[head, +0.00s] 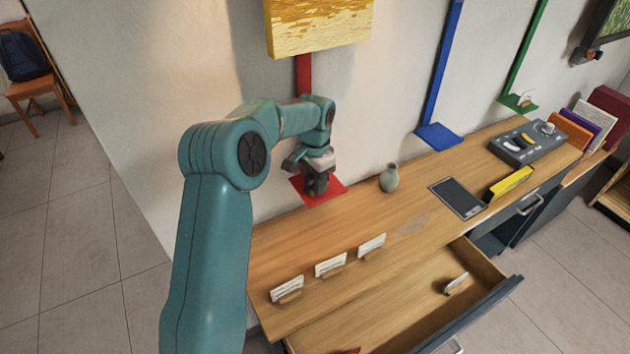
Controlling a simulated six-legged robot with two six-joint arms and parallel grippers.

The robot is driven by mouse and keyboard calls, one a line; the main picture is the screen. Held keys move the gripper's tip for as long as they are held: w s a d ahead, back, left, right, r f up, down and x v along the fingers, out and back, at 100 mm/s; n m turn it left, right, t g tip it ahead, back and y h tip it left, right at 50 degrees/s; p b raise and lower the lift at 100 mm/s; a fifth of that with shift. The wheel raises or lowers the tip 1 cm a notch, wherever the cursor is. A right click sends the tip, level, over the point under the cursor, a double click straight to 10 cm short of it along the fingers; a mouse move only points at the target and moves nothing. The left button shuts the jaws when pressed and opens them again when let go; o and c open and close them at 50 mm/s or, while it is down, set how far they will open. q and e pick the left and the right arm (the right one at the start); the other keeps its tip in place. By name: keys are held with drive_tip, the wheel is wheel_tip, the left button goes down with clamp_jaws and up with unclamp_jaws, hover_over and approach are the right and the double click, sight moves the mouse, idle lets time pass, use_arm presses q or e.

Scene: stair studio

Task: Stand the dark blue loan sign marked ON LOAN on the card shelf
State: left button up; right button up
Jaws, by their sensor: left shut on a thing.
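My left gripper (318,182) points down just over the red card shelf (327,194) on the wall below the gold painting. It is shut on a small dark thing, which looks like the dark blue loan sign. The jaws hide most of it, and I cannot read any lettering. I cannot tell whether it touches the shelf. My right gripper is not in view.
A green vase (389,178) stands right of the red shelf. Blue (438,136) and green (517,104) shelves are farther right. White cards (331,265) stand along the desk (300,245). The open drawer (400,310) juts out in front.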

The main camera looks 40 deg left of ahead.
use_arm(q)
drive_tip(key=o, duration=1.1)
drive_tip(key=shift+r, duration=0.15)
wheel_tip(320, 180, up, 7)
drive_tip(key=shift+r+b, duration=0.15)
drive_tip(key=shift+b, duration=0.2)
